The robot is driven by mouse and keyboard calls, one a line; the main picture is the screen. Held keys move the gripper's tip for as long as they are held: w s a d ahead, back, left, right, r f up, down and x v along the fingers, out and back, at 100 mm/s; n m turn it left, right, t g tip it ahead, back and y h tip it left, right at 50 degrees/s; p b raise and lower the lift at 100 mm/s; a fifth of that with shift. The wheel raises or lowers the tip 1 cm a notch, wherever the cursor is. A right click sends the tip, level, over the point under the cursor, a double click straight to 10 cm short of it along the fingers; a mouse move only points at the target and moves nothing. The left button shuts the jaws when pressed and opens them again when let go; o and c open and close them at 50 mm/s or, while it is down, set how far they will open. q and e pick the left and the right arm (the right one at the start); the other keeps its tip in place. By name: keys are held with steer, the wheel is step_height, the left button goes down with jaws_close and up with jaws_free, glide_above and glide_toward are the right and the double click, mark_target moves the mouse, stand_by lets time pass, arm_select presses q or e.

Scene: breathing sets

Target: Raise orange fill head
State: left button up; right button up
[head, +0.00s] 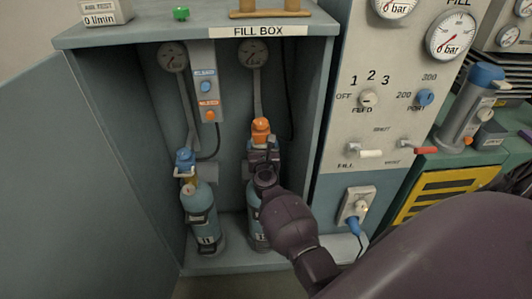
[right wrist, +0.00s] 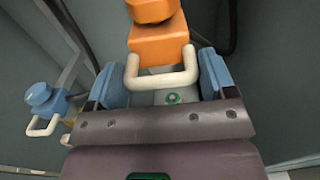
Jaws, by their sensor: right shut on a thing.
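The orange fill head (head: 261,130) is in the right half of the fill box, above the right cylinder (head: 257,220). My right gripper (head: 262,160) is at the fill head's lower part and hides the top of that cylinder. In the right wrist view the orange fill head (right wrist: 158,45) with its pale loop handle (right wrist: 160,78) sits between the two blue finger pads of my right gripper (right wrist: 162,85). The gripper is shut on it. Whether the fill head touches the cylinder valve is hidden. My left gripper is not in view.
The blue fill head (head: 186,160) sits at the left cylinder (head: 203,222), close beside. The fill box (head: 321,110) has side walls around both cylinders. A switch panel (head: 206,85) hangs between the hoses. A control panel (head: 390,120) stands to the right.

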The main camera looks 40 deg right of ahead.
steer(key=shift+w+d+r+p, duration=0.15)
steer(key=shift+r+p, duration=0.25)
steer(key=shift+r, duration=0.85)
steer(key=o, duration=1.2)
steer(key=shift+o, duration=0.2)
steer(key=shift+f, duration=0.15)
steer(key=shift+a, duration=0.2)
